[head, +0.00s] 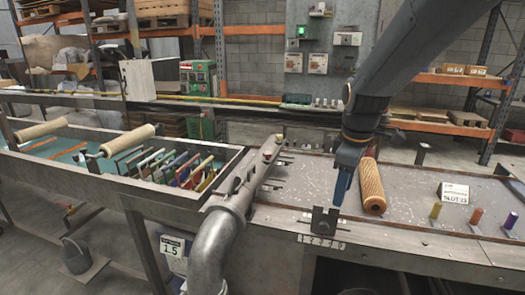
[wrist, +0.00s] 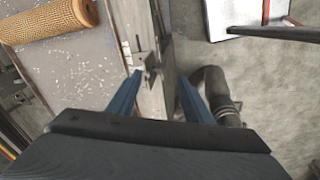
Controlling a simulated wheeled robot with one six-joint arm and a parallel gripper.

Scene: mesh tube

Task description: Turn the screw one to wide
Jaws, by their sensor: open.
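A dark metal screw bracket (head: 325,222) stands upright on the front edge of the metal bench, with a notch in its top. A pale numbered scale (head: 321,241) is on the edge just below it; its figures are too small to read surely. In the wrist view a small metal fitting (wrist: 150,66), apparently the same bracket, lies between and beyond the fingertips. My gripper (head: 342,196) points down with blue fingers, just above and behind the bracket to the right. In the wrist view my gripper (wrist: 160,77) is open, its two fingers apart and empty.
An orange mesh roll (head: 372,187) lies right of my gripper on the bench tray. Coloured pegs (head: 476,218) and a white sign (head: 454,193) stand further right. A thick grey pipe (head: 222,240) runs left of the bracket. A trough (head: 130,190) holds coloured plates.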

